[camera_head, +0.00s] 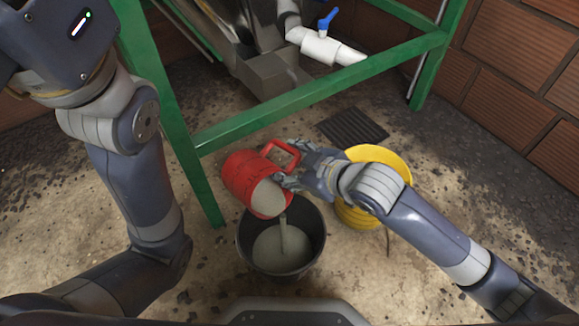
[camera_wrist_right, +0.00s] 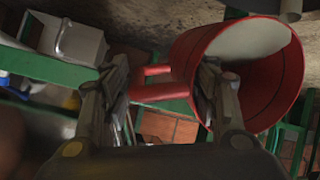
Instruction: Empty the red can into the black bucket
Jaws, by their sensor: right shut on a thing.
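The red can (camera_head: 238,177) is tilted over the black bucket (camera_head: 321,233), its mouth facing down and to the right. A stream of grey-green liquid (camera_head: 283,232) runs from it into the bucket, where similar liquid lies inside. My right gripper (camera_head: 289,178) is shut on the can and holds it from the right, by the handle side. In the right wrist view the can (camera_wrist_right: 285,75) fills the right side, with pale liquid inside, and its handle (camera_wrist_right: 156,88) lies between the fingers (camera_wrist_right: 160,85). My left arm is at the left; its gripper is out of frame.
A yellow bucket (camera_head: 398,164) stands right of the black bucket, partly behind my right arm. A green frame (camera_head: 320,90) stands behind, with a white pipe and blue valve (camera_head: 325,43). A dark grate (camera_head: 352,127) lies on the floor. The floor at lower right is clear.

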